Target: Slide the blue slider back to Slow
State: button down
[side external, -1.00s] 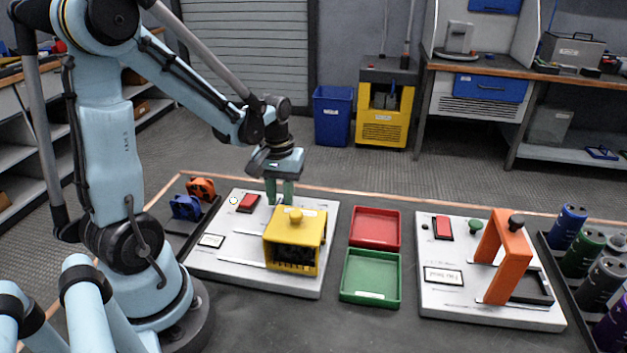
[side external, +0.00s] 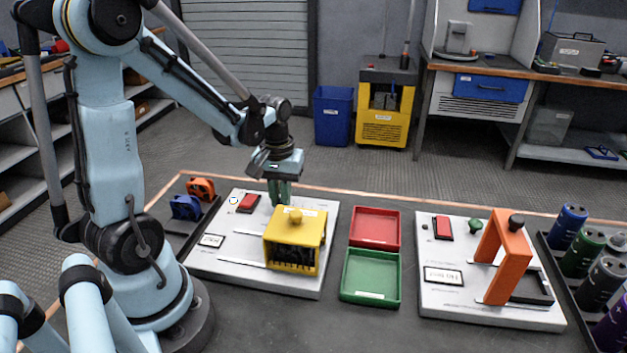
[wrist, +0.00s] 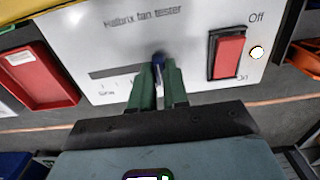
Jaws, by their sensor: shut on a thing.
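The blue slider (wrist: 158,62) shows in the wrist view as a small dark blue knob at one end of a dark slot on the white panel (wrist: 195,45) printed "Halbrix fan tester". The end of the slot away from it bears a small label that seems to read "Slow". My gripper (wrist: 159,80) has its green fingers closed around the knob. In the side view my gripper (side external: 280,200) points down at the back of the left white panel (side external: 222,262), and its fingers hide the slider.
A red rocker switch (wrist: 229,57) marked Off and On sits beside the slider. A yellow cage-like box (side external: 295,243) stands on the same panel, close to my gripper. A red tray (side external: 375,228) and a green tray (side external: 370,277) lie to the right.

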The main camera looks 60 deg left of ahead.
jog(key=shift+w+d, duration=3.1)
jog(key=shift+w, duration=0.1)
jog(key=c, duration=1.3)
grip_release()
jog(key=shift+s+r, duration=0.1)
jog(key=shift+r, duration=3.45)
